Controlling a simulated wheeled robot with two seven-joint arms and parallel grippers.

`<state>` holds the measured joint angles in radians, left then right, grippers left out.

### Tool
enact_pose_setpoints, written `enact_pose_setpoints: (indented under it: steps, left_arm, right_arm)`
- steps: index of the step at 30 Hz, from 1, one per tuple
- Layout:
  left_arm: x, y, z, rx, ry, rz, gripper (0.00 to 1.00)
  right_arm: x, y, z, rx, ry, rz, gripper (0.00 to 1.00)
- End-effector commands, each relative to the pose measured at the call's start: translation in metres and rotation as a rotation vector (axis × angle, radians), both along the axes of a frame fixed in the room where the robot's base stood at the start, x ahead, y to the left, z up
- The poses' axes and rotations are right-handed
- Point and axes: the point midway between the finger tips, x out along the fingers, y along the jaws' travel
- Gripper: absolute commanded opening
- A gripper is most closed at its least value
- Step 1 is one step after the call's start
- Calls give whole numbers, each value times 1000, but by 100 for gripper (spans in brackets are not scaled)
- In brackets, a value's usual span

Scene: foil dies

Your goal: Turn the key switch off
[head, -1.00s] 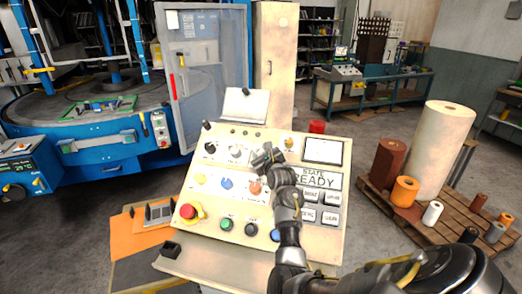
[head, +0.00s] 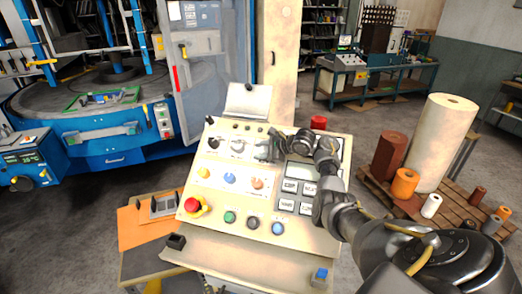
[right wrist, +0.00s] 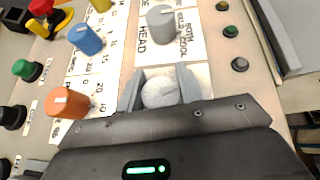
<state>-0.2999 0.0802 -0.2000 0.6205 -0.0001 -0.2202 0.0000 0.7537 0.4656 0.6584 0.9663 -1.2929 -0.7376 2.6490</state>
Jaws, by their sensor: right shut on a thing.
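The control panel (head: 180,232) stands tilted in front of me in the head view. My right gripper (head: 272,148) reaches over its upper middle. In the right wrist view the gripper (right wrist: 162,90) has its two grey fingers on either side of a round silver-grey piece (right wrist: 160,92), which I take to be the key switch, and is shut on it. Its labels and turned position are hidden or too blurred to read. In the head view my gripper covers most of it. My left gripper is not in view.
A grey selector knob (right wrist: 160,22) is next in the same row. An orange knob (right wrist: 68,102) and a blue knob (right wrist: 85,40) stand close by. A red emergency stop (head: 191,205) is at the panel's lower left. A red cap (head: 318,122) stands behind the panel's top edge.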

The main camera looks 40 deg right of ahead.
Motion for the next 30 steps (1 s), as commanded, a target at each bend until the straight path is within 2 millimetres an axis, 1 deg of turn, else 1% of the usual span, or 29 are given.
enact_pose_setpoints:
  steps: [6,12,21,30]
  left_arm:
    - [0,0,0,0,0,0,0]
    - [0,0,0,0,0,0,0]
    - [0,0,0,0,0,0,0]
    - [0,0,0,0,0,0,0]
  right_arm:
    - [-1,0,0,-60,86,148,12]
    - [-3,1,-1,-95,133,232,12]
    - [-3,3,-3,-125,177,309,12]
    - [-4,4,-4,-139,195,343,12]
